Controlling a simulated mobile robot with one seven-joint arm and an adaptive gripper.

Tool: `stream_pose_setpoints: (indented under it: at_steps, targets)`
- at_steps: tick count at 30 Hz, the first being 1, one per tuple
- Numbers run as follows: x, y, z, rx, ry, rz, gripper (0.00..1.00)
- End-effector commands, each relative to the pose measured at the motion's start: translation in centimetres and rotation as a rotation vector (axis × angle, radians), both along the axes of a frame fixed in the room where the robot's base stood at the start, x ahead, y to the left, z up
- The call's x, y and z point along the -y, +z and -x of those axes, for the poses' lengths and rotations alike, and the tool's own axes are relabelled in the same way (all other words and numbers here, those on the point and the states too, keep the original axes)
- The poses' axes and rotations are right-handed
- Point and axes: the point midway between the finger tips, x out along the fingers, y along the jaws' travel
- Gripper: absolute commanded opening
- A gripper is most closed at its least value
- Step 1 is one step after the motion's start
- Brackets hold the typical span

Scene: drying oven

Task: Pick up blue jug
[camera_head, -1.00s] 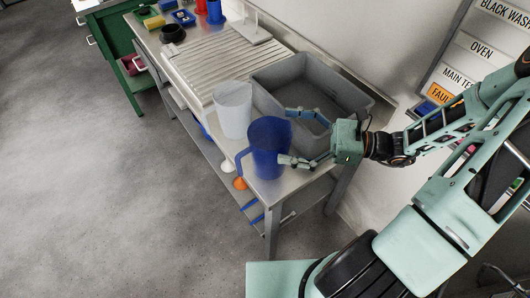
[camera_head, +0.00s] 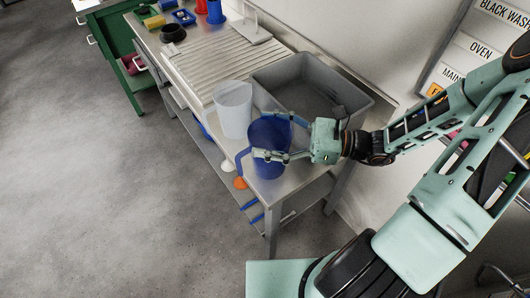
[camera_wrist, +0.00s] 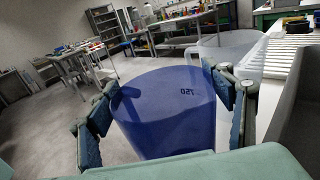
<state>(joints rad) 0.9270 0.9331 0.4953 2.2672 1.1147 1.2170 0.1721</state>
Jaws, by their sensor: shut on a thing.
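The blue jug (camera_head: 268,135) stands upright on the steel table near its front end, with its handle on the left side in the head view. My gripper (camera_head: 268,136) reaches in from the right and is shut on the jug, one finger on its near side and one on its far side. In the wrist view the blue jug (camera_wrist: 166,112) fills the space between the two fingers, and a "750" mark shows on its wall. Its base is hidden in the wrist view.
A clear white jug (camera_head: 233,110) stands close behind the blue jug. A grey sink basin (camera_head: 290,72) lies to the right, beside the wall. A ribbed draining area (camera_head: 215,62) extends behind. The table's left and front edges are close to the jug.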

Motion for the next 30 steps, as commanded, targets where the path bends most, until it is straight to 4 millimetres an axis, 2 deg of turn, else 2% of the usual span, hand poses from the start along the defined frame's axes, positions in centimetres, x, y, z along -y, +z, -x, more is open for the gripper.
stream_pose_setpoints:
  at_steps: [1,5,6,20,30]
  targets:
    - [0.0,0.0,0.0,0.000,0.000,0.000,0.49]
    - [0.0,0.0,0.0,0.000,0.000,0.000,0.35]
    - [0.0,0.0,0.0,0.000,0.000,0.000,0.34]
    - [0.1,0.6,0.0,0.000,0.002,0.000,0.34]
    - [0.3,3.3,-0.2,0.000,0.011,-0.001,0.34]
